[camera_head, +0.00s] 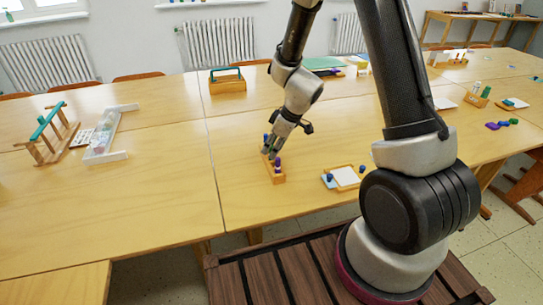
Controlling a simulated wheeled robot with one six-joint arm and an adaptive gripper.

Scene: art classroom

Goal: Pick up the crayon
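A small wooden holder (276,179) stands on the table in front of my arm. A purple upright piece (278,162) stands in it, probably a crayon, though it is too small to be sure. A blue piece (265,140) shows at the holder's far end, close beside my gripper. My gripper (271,150) points down at the far part of the holder. Its fingertips are small and overlap the holder's contents, so I cannot tell whether they are open or touch anything.
A tray with white paper (346,177) and blue pieces lies right of the holder. A wooden caddy (227,85) with a green handle stands behind. A wooden rack (48,135) and a white tray (106,156) are at left. The table (170,195) left of the holder is clear.

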